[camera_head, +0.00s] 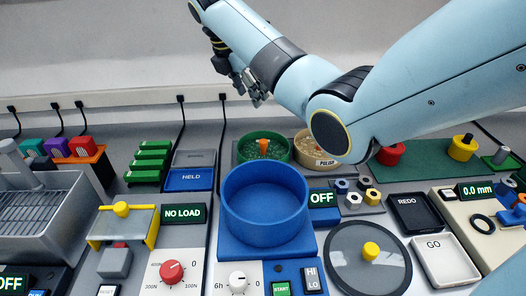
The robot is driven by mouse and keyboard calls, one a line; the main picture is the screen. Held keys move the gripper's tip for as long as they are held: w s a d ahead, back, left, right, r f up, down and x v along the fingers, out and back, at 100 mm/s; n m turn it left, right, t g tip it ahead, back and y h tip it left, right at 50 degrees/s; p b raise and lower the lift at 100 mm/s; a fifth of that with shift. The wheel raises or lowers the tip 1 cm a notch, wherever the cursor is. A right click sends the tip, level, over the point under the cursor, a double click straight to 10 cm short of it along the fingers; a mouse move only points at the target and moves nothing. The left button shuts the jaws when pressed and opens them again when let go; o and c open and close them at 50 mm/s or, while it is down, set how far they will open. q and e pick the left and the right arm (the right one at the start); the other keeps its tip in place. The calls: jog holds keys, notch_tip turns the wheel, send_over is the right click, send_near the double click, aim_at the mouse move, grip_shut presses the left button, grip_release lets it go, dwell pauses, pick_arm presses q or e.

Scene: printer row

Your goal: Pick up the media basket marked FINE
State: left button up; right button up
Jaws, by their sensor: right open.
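No label reading FINE is legible in the head view. A round green basket (243,148) stands behind the blue bowl, with an orange cone (263,147) in its middle and grainy media around it. No marking shows on it, and its lower front is hidden by the bowl. A beige basket (305,160) with a label that seems to read POLISH stands to its right, partly covered by my arm. My right gripper (256,97) is open and empty, above and behind the green basket in the picture. My left gripper is not in view.
A large blue bowl (264,240) stands in front of the baskets. Hex nuts (353,200) on a grey plate and an OFF display (323,198) are at its right. A HELD panel (189,179) and green racks (148,160) are left. A power strip (130,97) runs along the wall.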

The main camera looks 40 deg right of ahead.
jog(key=b, duration=0.7)
send_near(263, 141)
jog(key=x, duration=1.1)
jog(key=shift+b, duration=0.35)
jog(key=shift+a, duration=0.1)
grip_shut()
